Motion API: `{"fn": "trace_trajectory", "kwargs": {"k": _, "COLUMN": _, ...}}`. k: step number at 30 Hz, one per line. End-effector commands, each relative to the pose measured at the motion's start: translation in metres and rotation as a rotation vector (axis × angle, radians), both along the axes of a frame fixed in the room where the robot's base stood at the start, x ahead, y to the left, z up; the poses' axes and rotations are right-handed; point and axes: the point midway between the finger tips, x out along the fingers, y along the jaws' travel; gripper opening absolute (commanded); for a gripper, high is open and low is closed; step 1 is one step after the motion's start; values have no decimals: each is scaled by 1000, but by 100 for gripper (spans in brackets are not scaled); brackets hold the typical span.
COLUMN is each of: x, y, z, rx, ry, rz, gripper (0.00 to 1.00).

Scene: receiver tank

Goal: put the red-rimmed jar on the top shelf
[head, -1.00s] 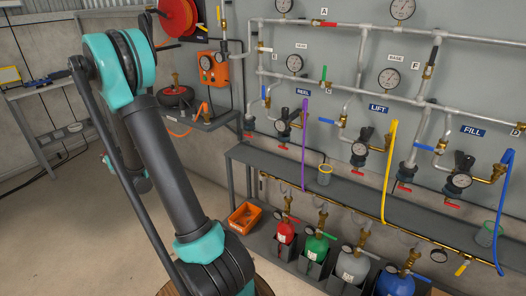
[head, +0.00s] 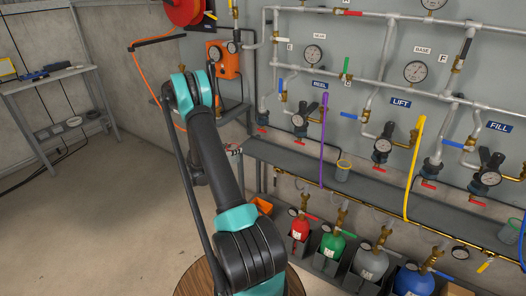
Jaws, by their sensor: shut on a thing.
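My arm bends in front of the rack and hides much of its own far end. My gripper (head: 232,150) shows only as a small part to the right of my arm, near the left end of the grey rack. It is shut on a small red and pale thing, likely the red-rimmed jar, too small and covered to make out fully. The top shelf (head: 294,160) is the long grey upper board of the rack along the wall. A yellow-rimmed jar (head: 343,171) stands on it, and a green-rimmed jar (head: 509,236) stands farther right.
Pipes, gauges and valves with red handles are above the shelf. A purple hose (head: 323,140) and a yellow hose (head: 413,165) hang across its front. Red (head: 300,229) and green (head: 330,247) bottles stand below. A side table (head: 45,82) is at left.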

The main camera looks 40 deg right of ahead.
Motion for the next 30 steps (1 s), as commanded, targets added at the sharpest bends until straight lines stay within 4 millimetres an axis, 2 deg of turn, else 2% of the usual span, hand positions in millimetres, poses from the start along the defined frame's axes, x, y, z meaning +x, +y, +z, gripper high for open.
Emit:
{"fn": "trace_trajectory", "kwargs": {"k": 3, "x": -14, "y": -19, "z": 1, "rx": 0, "ry": 0, "rz": -102, "gripper": 20}}
{"fn": "trace_trajectory", "kwargs": {"k": 7, "x": -18, "y": -35, "z": 2, "rx": 1, "ry": 0, "rz": -143, "gripper": 20}}
{"fn": "trace_trajectory", "kwargs": {"k": 21, "x": 2, "y": -138, "z": 2, "rx": 2, "ry": 2, "rz": -144, "gripper": 20}}
{"fn": "trace_trajectory", "kwargs": {"k": 24, "x": 5, "y": -150, "z": 2, "rx": 2, "ry": 1, "rz": -142, "gripper": 20}}
{"fn": "trace_trajectory", "kwargs": {"k": 30, "x": 8, "y": -161, "z": 2, "rx": 2, "ry": 1, "rz": -140, "gripper": 20}}
